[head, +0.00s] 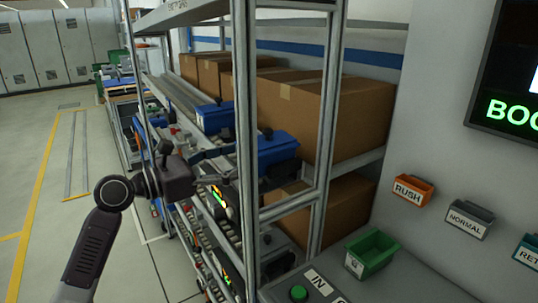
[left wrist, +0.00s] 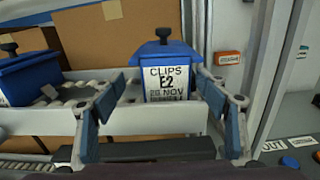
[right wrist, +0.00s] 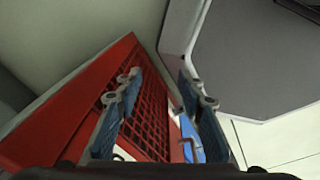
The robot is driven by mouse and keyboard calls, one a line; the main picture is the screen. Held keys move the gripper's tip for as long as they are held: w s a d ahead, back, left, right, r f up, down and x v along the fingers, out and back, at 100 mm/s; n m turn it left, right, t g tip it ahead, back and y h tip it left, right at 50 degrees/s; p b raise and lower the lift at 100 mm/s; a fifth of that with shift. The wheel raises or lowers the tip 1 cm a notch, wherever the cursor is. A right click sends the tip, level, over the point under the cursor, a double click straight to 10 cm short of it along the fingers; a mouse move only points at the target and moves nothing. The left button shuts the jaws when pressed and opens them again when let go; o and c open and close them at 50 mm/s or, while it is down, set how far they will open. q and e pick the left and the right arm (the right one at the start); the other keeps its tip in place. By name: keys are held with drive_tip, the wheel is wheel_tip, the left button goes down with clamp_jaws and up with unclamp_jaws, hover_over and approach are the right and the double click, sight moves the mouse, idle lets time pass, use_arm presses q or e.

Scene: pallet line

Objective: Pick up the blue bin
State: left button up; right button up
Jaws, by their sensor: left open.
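A blue bin (left wrist: 165,60) with a black knob on top and a white label reading "CLIPS E2 28 NOV" sits on a roller shelf, upright, in the left wrist view. It also shows in the head view (head: 277,150). My left gripper (head: 226,165) is open in front of the rack. In the left wrist view its fingers (left wrist: 160,105) stand either side of the label, nearer the camera than the bin; I cannot tell if they touch it. My right gripper (right wrist: 158,100) is open and empty in its wrist view, over a red gridded surface (right wrist: 85,115).
A second blue bin (left wrist: 28,75) stands left on the same shelf. A metal rack post (head: 246,130) rises beside my left gripper. Cardboard boxes (head: 350,115) fill the back. A green bin (head: 371,252) stands at right. The floor at left (head: 35,130) is clear.

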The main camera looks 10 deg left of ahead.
sight(267, 150)
use_arm(q)
drive_tip(key=x, duration=0.2)
drive_tip(key=shift+w+d, duration=0.25)
drive_tip(key=shift+w+d+p, duration=0.25)
drive_tip(key=shift+d+p, duration=0.05)
drive_tip(key=shift+w+d+r, duration=0.15)
drive_tip(key=shift+d+r, duration=0.05)
drive_tip(key=shift+d, duration=0.1)
drive_tip(key=p+x, duration=0.1)
drive_tip(key=x, duration=0.2)
drive_tip(key=shift+w+d+p, duration=0.1)
drive_tip(key=shift+d+p, duration=0.25)
drive_tip(key=shift+d, duration=0.1)
drive_tip(key=shift+w+d+f, duration=0.1)
drive_tip(key=shift+w+d, duration=0.1)
drive_tip(key=shift+w, duration=0.05)
drive_tip(key=shift+s+a, duration=0.1)
drive_tip(key=shift+a, duration=0.05)
drive_tip(key=c, duration=1.7)
drive_tip(key=shift+c, duration=0.2)
use_arm(e)
wheel_tip(267, 150, up, 3)
drive_tip(key=shift+w+f, duration=0.1)
drive_tip(key=shift+f, duration=0.1)
